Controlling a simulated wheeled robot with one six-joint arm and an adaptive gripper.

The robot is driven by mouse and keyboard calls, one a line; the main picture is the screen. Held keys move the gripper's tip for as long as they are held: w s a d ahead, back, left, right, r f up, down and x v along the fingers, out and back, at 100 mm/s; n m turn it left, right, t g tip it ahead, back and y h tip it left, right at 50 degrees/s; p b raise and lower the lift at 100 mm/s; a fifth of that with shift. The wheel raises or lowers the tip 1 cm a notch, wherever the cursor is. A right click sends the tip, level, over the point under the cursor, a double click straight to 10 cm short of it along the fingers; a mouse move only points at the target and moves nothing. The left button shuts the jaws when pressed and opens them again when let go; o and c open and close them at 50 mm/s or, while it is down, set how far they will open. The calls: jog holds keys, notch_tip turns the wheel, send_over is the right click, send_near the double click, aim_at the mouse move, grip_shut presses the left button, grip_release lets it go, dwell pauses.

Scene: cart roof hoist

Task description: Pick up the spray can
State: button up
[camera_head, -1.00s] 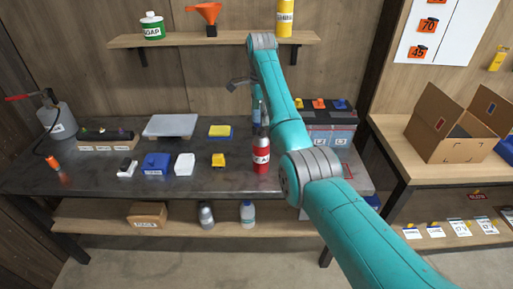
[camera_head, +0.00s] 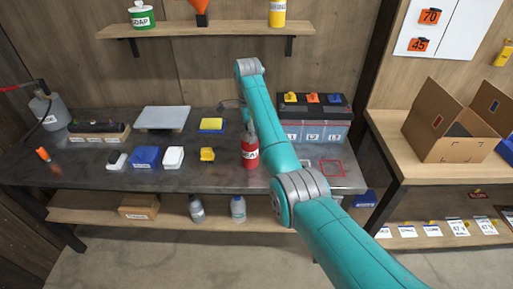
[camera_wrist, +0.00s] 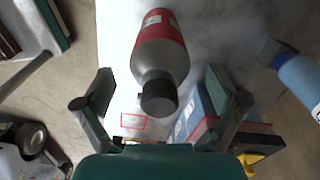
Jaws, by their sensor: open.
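The spray can seems to be the red can (camera_head: 249,155) with a white label and grey top, upright on the dark workbench (camera_head: 215,178). In the wrist view the same can (camera_wrist: 160,58) shows its grey shoulder and black cap, pointing toward my palm. My gripper (camera_wrist: 163,94) is open, one finger on each side of the can's cap end. I see a gap on both sides; neither finger appears to touch. In the head view my gripper is mostly hidden behind my arm and the can.
A battery (camera_head: 315,120) stands right of the can behind my arm, and a red outlined square (camera_head: 331,169) marks the bench's right end. A cardboard box (camera_head: 452,125) is further right.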

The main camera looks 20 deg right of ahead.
jog(key=shift+a+f, duration=0.1)
jog(key=shift+f, duration=0.25)
grip_shut()
jog(key=shift+r, duration=0.1)
